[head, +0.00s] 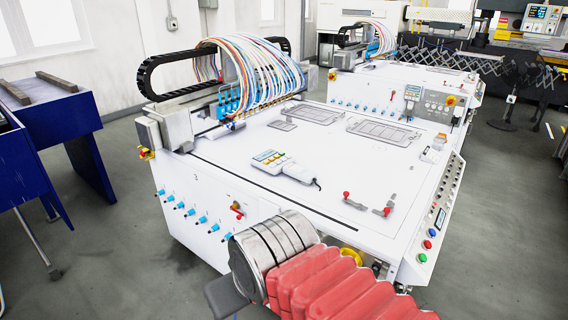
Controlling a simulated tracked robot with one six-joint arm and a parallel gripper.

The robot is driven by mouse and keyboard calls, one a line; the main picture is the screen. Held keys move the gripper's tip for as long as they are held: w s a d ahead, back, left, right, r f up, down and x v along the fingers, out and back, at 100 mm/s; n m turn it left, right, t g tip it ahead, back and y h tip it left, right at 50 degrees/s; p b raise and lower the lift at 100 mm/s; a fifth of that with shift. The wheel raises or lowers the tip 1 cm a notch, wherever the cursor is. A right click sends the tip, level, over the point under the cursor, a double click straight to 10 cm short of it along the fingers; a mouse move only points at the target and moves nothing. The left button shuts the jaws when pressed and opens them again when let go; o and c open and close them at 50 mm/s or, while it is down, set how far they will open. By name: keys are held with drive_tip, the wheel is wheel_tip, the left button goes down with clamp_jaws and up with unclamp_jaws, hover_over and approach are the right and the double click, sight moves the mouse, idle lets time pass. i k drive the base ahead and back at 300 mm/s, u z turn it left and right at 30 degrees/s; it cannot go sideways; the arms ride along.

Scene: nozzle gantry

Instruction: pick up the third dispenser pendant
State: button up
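A white pendant (282,166) with a pale screen and several yellow and green buttons lies flat on the white top of the nearest gantry machine (330,205). A short dark cable runs off its right end. A small mark like a 3 shows on this machine's front panel. My arm, with a silver ribbed section and red bellows, comes in at the bottom. The dark grey end of my gripper (226,297) is low in front of the machine, well apart from the pendant. Its fingers cannot be made out.
Coloured hoses (262,62) and blue nozzles stand behind the pendant. A second machine (385,85) stands beyond with a similar pendant (412,92). A blue bench (60,120) is at left.

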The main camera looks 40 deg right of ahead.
sight(289, 168)
drive_tip(key=u, duration=0.05)
drive_tip(key=i, duration=1.45)
drive_tip(key=z, duration=0.2)
